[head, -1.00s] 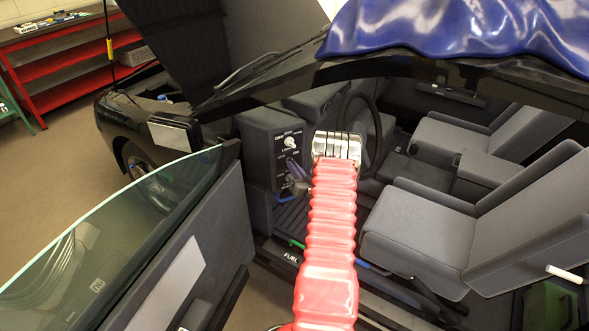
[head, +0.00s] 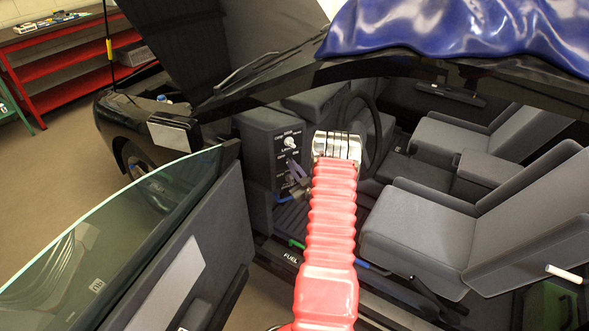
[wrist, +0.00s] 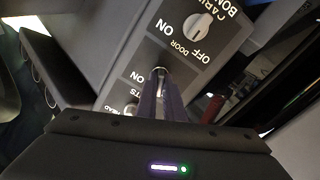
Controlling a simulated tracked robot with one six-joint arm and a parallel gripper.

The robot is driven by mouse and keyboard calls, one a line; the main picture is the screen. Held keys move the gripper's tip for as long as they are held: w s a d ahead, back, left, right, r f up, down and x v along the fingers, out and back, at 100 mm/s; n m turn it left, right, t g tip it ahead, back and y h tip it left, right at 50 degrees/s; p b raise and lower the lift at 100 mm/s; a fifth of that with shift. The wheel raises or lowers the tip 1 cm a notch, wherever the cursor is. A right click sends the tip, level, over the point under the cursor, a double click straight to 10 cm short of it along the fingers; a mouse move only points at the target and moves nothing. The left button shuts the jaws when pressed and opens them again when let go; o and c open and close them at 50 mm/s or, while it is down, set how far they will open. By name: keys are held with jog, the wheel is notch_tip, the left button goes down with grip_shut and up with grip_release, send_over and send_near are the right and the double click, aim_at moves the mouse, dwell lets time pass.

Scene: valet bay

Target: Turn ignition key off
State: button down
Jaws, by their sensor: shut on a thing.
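A dark control panel (head: 262,150) with white lettering stands left of the steering wheel in the head view. My gripper (head: 294,168) is at the panel's middle control, its dark purple fingers against the panel face. In the wrist view, my gripper (wrist: 160,84) is shut on a small silvery control (wrist: 159,70), mostly hidden between the fingers. I cannot tell whether this is the ignition key, or how it is turned.
The steering wheel (head: 371,130) and grey seat (head: 415,228) are to the right. The open car door (head: 190,235) is at the left. A blue cover (head: 455,35) lies on the roof.

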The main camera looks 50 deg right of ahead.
jog(key=shift+n, duration=0.5)
jog(key=c, duration=1.9)
grip_release()
jog(key=shift+o, duration=0.2)
jog(key=shift+s, duration=0.1)
jog(key=v, duration=1.3)
jog(key=shift+s+a, duration=0.2)
jog(key=shift+s, duration=0.05)
jog(key=shift+f, duration=0.15)
